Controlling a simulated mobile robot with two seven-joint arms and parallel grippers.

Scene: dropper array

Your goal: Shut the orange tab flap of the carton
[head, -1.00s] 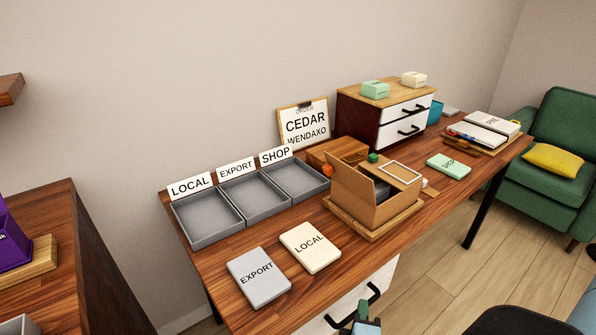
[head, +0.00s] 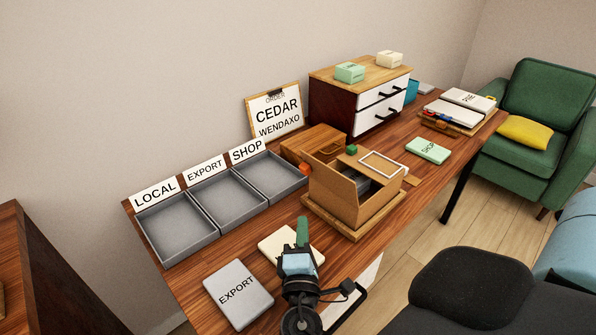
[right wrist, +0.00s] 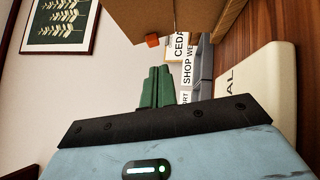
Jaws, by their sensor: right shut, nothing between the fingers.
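The brown cardboard carton (head: 377,207) stands on a wooden board on the desk, its top partly open with dark contents showing. Its flap with the orange tab (head: 305,170) stands raised on the near-left side. A green tab (head: 351,149) shows at the far side. My right gripper (head: 302,232) has green fingers, shut and empty, in front of the carton and lower left of it, over the LOCAL card. In the right wrist view the shut fingers (right wrist: 157,88) are apart from the carton (right wrist: 190,14) and the orange tab (right wrist: 152,41). My left gripper is out of view.
Grey trays (head: 176,228) labelled LOCAL, EXPORT and SHOP line the left back. The LOCAL card (head: 275,243) and EXPORT card (head: 238,292) lie in front. A wooden box (head: 312,143) stands close behind the carton. A drawer cabinet (head: 335,108) stands further back.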

